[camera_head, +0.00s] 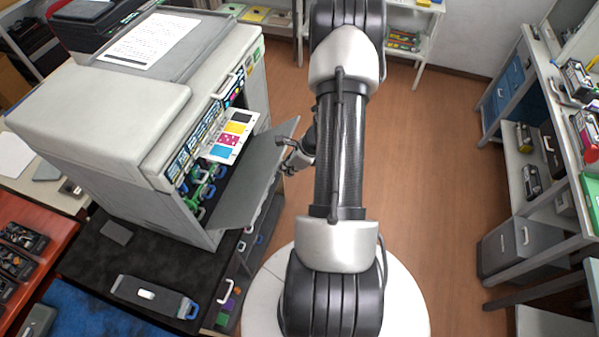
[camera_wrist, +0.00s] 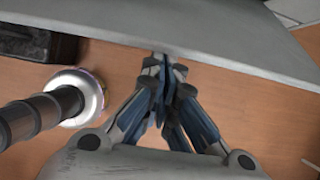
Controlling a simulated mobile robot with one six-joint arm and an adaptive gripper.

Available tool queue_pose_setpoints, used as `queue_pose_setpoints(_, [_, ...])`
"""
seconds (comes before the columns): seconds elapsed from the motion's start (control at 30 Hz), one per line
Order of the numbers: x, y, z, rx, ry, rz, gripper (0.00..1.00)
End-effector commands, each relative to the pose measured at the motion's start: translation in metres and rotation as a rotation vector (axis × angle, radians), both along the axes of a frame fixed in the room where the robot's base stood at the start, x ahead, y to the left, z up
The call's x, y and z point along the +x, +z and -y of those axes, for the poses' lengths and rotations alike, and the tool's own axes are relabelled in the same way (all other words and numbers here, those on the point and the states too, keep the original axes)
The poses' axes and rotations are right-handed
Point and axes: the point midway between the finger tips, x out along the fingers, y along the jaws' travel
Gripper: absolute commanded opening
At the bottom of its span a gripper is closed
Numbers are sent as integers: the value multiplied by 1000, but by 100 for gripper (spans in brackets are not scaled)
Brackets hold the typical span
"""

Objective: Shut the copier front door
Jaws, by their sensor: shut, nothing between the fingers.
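The copier (camera_head: 110,110) stands at the left in the head view. Its grey front door (camera_head: 240,185) hangs open, swung down and tilted outward from the front. Inside the opening, green and blue handled parts (camera_head: 200,190) show, with a colour label panel (camera_head: 232,137) above. My gripper (camera_head: 297,157) is at the door's outer right edge, partly hidden by my arm. In the wrist view my gripper (camera_wrist: 163,62) is shut and empty, its tips at the edge of the grey door panel (camera_wrist: 200,28). I cannot tell whether they touch it.
A dark bench (camera_head: 75,255) under the copier holds a toner cartridge (camera_head: 150,296). Shelves with cartridges (camera_head: 540,170) line the right side, with a grey box (camera_head: 510,247) below. A white shelf (camera_head: 415,30) stands at the back. The wooden floor (camera_head: 430,170) between is clear.

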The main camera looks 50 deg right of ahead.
Motion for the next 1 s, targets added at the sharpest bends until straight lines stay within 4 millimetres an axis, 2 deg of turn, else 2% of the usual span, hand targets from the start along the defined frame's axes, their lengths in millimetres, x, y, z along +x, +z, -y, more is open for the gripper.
queue_pose_setpoints(0.03, [11,18,-4,-15,12,-31,0])
queue_pose_setpoints(0.4, [54,54,-18,-12,4,-42,0])
queue_pose_setpoints(0.63, [66,61,-22,-12,2,-41,0])
queue_pose_setpoints(1.0, [69,61,-22,-12,1,-41,0])
